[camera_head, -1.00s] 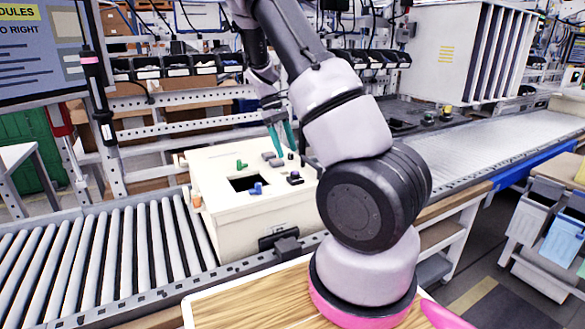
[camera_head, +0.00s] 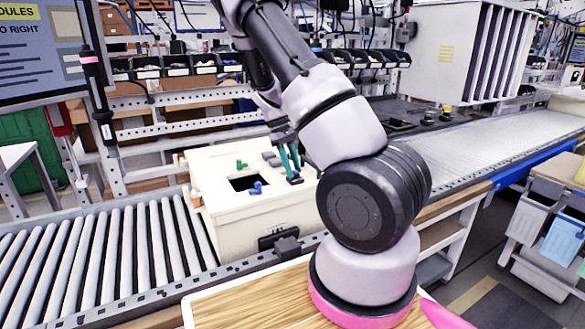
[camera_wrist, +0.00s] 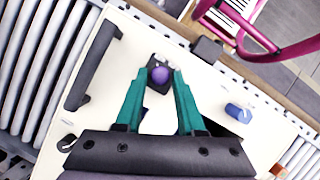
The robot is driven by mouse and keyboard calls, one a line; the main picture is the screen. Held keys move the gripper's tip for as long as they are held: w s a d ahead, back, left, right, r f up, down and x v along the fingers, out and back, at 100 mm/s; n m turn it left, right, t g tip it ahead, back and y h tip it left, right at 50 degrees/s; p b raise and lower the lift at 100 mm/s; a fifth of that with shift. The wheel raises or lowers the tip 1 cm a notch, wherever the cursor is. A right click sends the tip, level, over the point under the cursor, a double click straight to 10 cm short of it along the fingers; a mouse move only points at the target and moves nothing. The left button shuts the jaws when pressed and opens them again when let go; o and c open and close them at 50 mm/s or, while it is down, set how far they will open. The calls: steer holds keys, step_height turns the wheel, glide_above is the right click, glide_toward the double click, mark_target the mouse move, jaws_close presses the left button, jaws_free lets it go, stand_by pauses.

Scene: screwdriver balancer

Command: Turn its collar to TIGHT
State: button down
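A black block with a round purple knob (camera_wrist: 160,76) sits on the cream box (camera_wrist: 110,108). My gripper (camera_wrist: 159,74) has its teal fingers apart, one on each side of this knob; I cannot tell whether they touch it. In the head view my gripper (camera_head: 290,168) is low over the right part of the box top (camera_head: 215,162), at a small black block (camera_head: 295,180). A dark hanging tool with a pink band (camera_head: 91,60) is at the left, far from my gripper. No TIGHT marking is readable, and I cannot tell which part is the collar.
The box carries a blue knob (camera_wrist: 238,112), a black handle (camera_wrist: 93,66), a dark knob (camera_wrist: 67,142) and a green knob (camera_head: 241,164). A wooden board (camera_head: 245,303) lies in front.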

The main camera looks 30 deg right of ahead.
steer(key=shift+m, duration=0.3)
steer(key=m, duration=0.1)
steer(key=m+y, duration=0.1)
steer(key=m, duration=0.1)
steer(key=shift+w+d+y, duration=0.1)
steer(key=shift+d+y, duration=0.1)
steer(key=shift+y, duration=0.1)
steer(key=m, duration=0.2)
steer(key=m+y, duration=0.1)
steer(key=m, duration=0.1)
steer(key=m+y, duration=0.1)
steer(key=m, duration=0.1)
steer(key=shift+d, duration=0.25)
steer(key=m, duration=0.2)
steer(key=m+y, duration=0.1)
steer(key=m, duration=0.1)
steer(key=shift+d+t+y, duration=0.1)
steer(key=shift+t+y, duration=0.2)
steer(key=shift+t, duration=0.1)
steer(key=shift+s+d+m+t+y, duration=0.15)
steer(key=shift+m+t+y, duration=0.1)
steer(key=shift+m, duration=0.8)
steer(key=shift+s+a+m+t+y, duration=0.1)
steer(key=shift+m+t+y, duration=0.15)
steer(key=shift+m, duration=0.8)
steer(key=c, duration=0.5)
jaws_free()
